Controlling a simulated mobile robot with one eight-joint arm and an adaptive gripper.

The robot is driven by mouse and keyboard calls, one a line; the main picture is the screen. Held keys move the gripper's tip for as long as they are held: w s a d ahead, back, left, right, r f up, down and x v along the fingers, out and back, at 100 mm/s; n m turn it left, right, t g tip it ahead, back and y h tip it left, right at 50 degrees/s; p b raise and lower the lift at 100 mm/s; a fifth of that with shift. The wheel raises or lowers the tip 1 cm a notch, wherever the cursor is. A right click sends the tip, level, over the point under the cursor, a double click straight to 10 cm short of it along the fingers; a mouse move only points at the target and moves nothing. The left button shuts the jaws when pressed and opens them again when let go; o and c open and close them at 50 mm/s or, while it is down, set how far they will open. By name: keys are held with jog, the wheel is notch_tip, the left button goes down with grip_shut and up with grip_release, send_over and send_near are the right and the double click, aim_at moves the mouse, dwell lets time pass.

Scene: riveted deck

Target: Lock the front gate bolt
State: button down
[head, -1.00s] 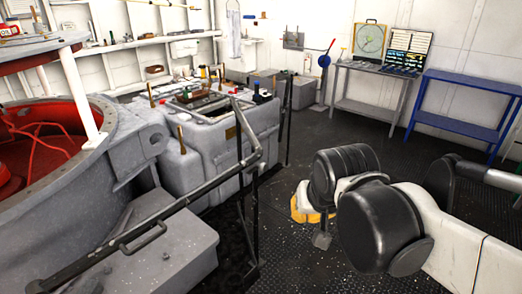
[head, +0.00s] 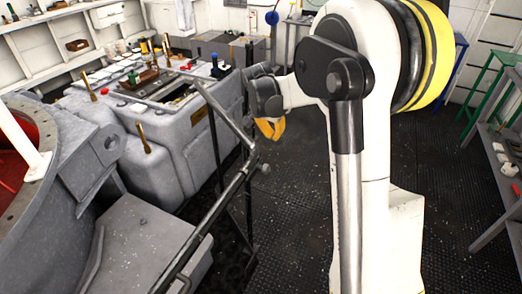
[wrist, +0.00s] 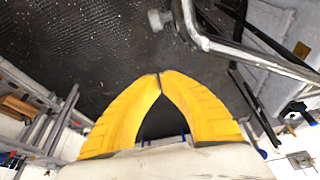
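The front gate seems to be the grey tubular railing (head: 215,205) in front of the grey machine block; its upper bar also shows in the wrist view (wrist: 255,60). A small round knob (head: 264,168) sits at the bar's joint and shows near the top of the wrist view (wrist: 155,18). I cannot tell whether this is the bolt, or how the bolt stands. My gripper (head: 271,130) has yellow fingers and is just right of the railing, apart from it. In the wrist view its fingertips (wrist: 159,76) meet, with nothing between them.
The grey machine block (head: 185,145) with tools on top stands behind the railing. A large round housing (head: 85,165) is at left. A grey bench (head: 500,165) stands at right. Dark textured floor (head: 285,215) is open between the railing and my arm.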

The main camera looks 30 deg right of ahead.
aim_at(266, 169)
jog(key=shift+s+d, duration=0.1)
jog(key=shift+s, duration=0.05)
notch_tip(266, 169, down, 11)
jog(key=b, duration=0.5)
dwell(0.5)
jog(key=s+a, duration=0.2)
jog(key=a, duration=0.1)
jog(key=s+a, duration=0.1)
jog(key=shift+s+a, duration=0.25)
jog(key=shift+a, duration=0.15)
jog(key=shift+d, duration=0.1)
